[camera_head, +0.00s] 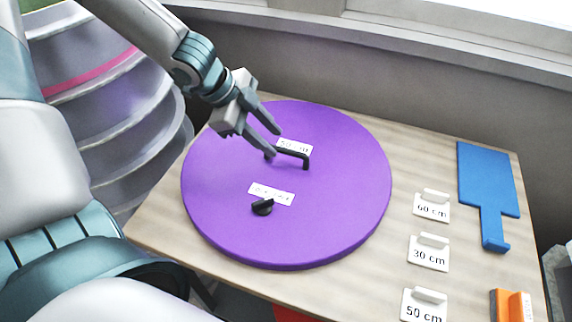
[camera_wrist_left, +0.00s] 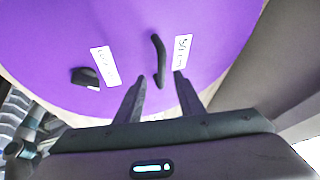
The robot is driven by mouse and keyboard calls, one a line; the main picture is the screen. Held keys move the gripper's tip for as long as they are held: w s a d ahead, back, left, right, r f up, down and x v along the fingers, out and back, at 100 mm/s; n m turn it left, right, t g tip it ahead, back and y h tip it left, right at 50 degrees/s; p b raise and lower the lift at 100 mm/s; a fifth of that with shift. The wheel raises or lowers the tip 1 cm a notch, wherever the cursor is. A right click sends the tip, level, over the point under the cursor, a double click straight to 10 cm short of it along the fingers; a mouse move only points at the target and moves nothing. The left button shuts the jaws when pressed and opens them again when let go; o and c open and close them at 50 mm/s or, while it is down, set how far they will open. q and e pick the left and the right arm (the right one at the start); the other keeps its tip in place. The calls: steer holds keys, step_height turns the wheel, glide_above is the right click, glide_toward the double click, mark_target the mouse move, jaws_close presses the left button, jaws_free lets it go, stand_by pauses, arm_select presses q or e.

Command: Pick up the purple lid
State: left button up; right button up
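The purple lid (camera_head: 330,215) is a large round disc lying on the wooden table. It fills the upper part of the left wrist view (camera_wrist_left: 130,25). A black bar handle (camera_head: 294,154) stands near its middle, and a black knob (camera_head: 262,207) sits nearer the front. My left gripper (camera_head: 274,142) is open above the lid at the handle's left end. In the left wrist view the handle (camera_wrist_left: 160,62) lies between and just beyond the two fingertips; I cannot tell whether they touch it. My right gripper is not in view.
The wooden table (camera_head: 395,290) holds white tags marked 60 cm (camera_head: 431,207), 30 cm (camera_head: 428,253) and 50 cm (camera_head: 424,307) right of the lid. A blue paddle-shaped piece (camera_head: 487,180) and an orange block (camera_head: 502,305) lie at the right. A wall with a ledge stands behind.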

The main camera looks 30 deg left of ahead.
mark_target(284, 150)
arm_select(q)
steer(key=shift+x, duration=2.6)
steer(key=shift+d+r, duration=0.1)
jaws_close()
